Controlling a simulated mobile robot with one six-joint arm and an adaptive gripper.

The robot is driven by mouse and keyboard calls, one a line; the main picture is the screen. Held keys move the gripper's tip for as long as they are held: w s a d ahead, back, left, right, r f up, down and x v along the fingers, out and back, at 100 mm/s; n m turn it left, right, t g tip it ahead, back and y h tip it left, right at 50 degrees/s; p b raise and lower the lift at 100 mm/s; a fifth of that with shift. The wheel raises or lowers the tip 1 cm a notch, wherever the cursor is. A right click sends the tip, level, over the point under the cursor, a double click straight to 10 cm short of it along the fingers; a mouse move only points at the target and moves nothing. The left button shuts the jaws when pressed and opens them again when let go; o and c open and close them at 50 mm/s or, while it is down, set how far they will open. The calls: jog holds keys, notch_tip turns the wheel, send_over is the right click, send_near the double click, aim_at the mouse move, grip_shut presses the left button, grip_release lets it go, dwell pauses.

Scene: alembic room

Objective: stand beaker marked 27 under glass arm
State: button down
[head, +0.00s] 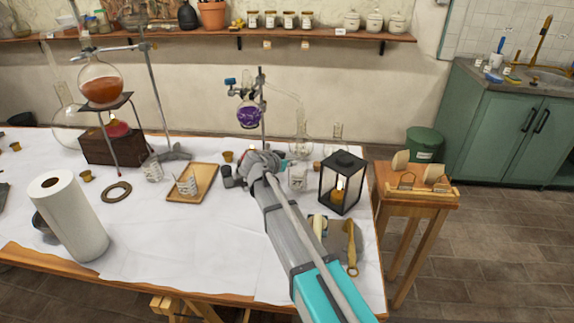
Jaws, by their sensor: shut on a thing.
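My gripper (258,160) is low over the table's far half, mostly hidden by my own wrist. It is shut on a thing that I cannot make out. A clear beaker with dark markings (297,179) shows just right of it; I cannot tell whether they touch. Another marked beaker (152,171) stands left of the wooden tray (205,186), and one more (187,186) is on the tray. No number is readable, so I cannot tell which is 27. An orange-filled round flask (101,84) sits on a tripod at the left; its glass arm is not clear.
A purple flask (248,116) hangs on a stand behind my gripper. A black lantern (341,184) stands to the right, clear flasks (301,148) behind. The cloth's front middle (180,245) is free.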

jog(key=shift+w, duration=0.9)
jog(key=shift+d, duration=0.1)
jog(key=shift+f+b, duration=0.35)
jog(key=shift+f, duration=0.05)
dwell(0.9)
jog(key=c, duration=0.7)
grip_release()
jog(key=shift+o, duration=0.3)
jog(key=shift+o, duration=1.3)
jog(key=shift+s, duration=0.15)
